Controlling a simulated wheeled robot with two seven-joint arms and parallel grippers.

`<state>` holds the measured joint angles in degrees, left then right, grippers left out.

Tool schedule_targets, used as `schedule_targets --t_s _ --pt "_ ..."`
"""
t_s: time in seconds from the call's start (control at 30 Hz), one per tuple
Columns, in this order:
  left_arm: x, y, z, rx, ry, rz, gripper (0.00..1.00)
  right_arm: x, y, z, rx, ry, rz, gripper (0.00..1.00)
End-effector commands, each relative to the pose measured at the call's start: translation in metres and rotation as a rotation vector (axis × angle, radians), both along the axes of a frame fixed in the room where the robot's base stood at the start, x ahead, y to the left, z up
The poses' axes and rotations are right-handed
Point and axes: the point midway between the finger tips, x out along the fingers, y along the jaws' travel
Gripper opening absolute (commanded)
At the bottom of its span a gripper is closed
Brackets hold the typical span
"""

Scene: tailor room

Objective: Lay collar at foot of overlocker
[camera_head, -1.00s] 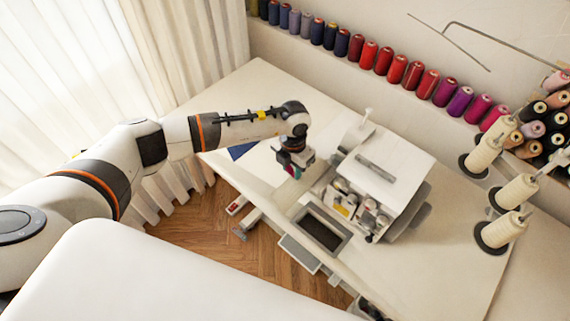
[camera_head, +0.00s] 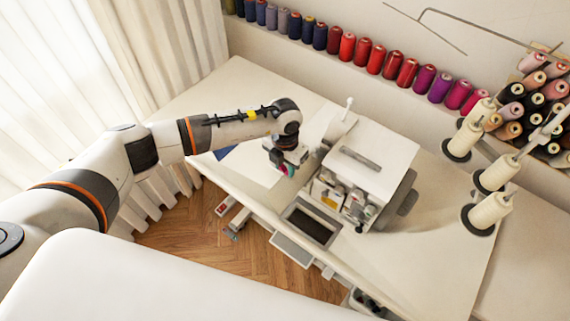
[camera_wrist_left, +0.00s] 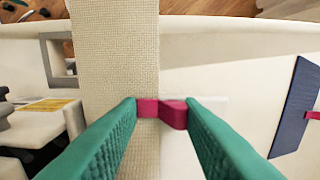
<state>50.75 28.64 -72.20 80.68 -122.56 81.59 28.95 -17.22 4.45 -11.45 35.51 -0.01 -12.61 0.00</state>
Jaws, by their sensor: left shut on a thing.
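The overlocker (camera_head: 372,158) is a white machine on the table, and part of it shows at the left of the left wrist view (camera_wrist_left: 28,122). My left gripper (camera_head: 283,170) is beside it on its left in the head view. My right gripper is not in view.
The white table (camera_head: 430,255) has clear room right of the overlocker. A framed dark opening (camera_head: 311,226) lies in front of it. Thread cones (camera_head: 491,211) stand at the right. A blue piece (camera_wrist_left: 296,105) lies left of the gripper in the head view.

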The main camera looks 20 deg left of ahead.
Motion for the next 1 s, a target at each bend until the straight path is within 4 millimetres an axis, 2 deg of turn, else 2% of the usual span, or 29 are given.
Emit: schedule_targets --t_s 0.37,0.4,0.53,0.87,1.0 --pt "0.0 0.0 -0.002 0.001 0.0 0.0 0.12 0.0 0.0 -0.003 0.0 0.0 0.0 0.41" --pt "0.0 0.0 -0.002 0.001 0.001 0.0 0.38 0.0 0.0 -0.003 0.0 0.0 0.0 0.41" --pt "0.0 0.0 -0.002 0.0 0.001 0.0 0.59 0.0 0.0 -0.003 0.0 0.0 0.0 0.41" --pt "0.0 0.0 0.001 0.0 -0.001 0.0 0.59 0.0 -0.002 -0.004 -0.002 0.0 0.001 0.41" --pt "0.001 0.0 0.016 -0.002 -0.002 -0.001 0.59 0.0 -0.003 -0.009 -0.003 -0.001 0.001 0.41"
